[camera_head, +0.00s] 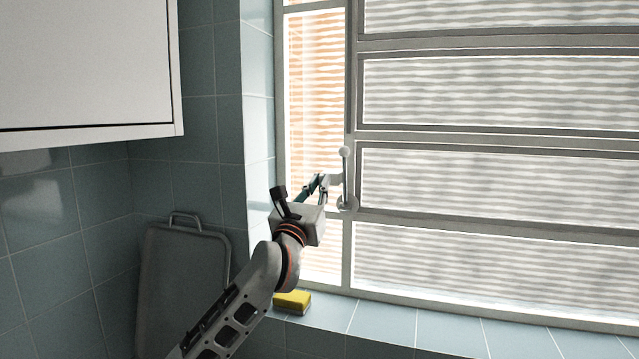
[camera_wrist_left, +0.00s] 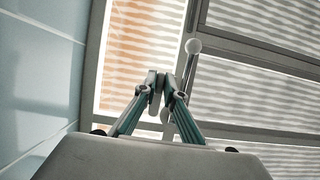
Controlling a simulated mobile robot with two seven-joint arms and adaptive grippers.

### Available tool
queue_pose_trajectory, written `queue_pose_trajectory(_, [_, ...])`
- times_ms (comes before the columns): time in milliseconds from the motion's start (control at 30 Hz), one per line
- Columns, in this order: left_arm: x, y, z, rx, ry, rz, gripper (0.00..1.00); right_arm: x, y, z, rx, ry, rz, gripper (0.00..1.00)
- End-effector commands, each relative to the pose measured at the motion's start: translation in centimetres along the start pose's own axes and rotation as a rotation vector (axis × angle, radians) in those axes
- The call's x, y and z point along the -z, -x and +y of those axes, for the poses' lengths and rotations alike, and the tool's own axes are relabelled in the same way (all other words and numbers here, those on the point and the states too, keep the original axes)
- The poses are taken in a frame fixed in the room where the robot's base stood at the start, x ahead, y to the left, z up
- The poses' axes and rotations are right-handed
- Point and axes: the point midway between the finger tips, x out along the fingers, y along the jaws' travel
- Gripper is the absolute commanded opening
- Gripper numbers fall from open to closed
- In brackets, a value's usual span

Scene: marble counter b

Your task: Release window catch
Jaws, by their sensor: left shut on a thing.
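My left gripper (camera_head: 331,181) is at the catch, below the knob, reaching in from the left. The fingers partly hide the lever's lower part in the wrist view. My right gripper is out of view.
A white cupboard (camera_head: 80,65) hangs at the upper left. A grey board with a handle (camera_head: 182,285) leans against the tiled wall. A yellow sponge (camera_head: 292,301) lies on the tiled sill (camera_head: 385,322), which is otherwise clear to the right. Window bars run behind the catch.

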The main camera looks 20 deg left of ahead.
Motion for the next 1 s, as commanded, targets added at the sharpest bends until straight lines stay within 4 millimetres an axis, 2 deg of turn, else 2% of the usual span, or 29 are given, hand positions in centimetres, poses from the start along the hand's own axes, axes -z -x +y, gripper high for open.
queue_pose_trajectory(33, [0.0,0.0,0.0,0.000,0.000,-0.001,0.12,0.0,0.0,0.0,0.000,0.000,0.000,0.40])
queue_pose_trajectory(100, [0.0,0.0,0.0,0.000,0.000,-0.001,0.25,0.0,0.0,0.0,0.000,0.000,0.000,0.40])
queue_pose_trajectory(433, [0.0,0.1,0.0,0.000,0.001,0.000,0.25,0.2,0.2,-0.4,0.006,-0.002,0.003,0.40])
queue_pose_trajectory(567, [0.1,0.9,0.0,0.000,0.000,0.001,0.25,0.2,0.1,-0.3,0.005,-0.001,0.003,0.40])
queue_pose_trajectory(667, [0.1,2.3,0.0,0.000,-0.001,0.001,0.25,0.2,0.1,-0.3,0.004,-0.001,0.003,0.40])
queue_pose_trajectory(1000, [0.1,9.1,0.0,0.001,0.001,0.001,0.25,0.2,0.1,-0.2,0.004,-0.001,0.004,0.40])
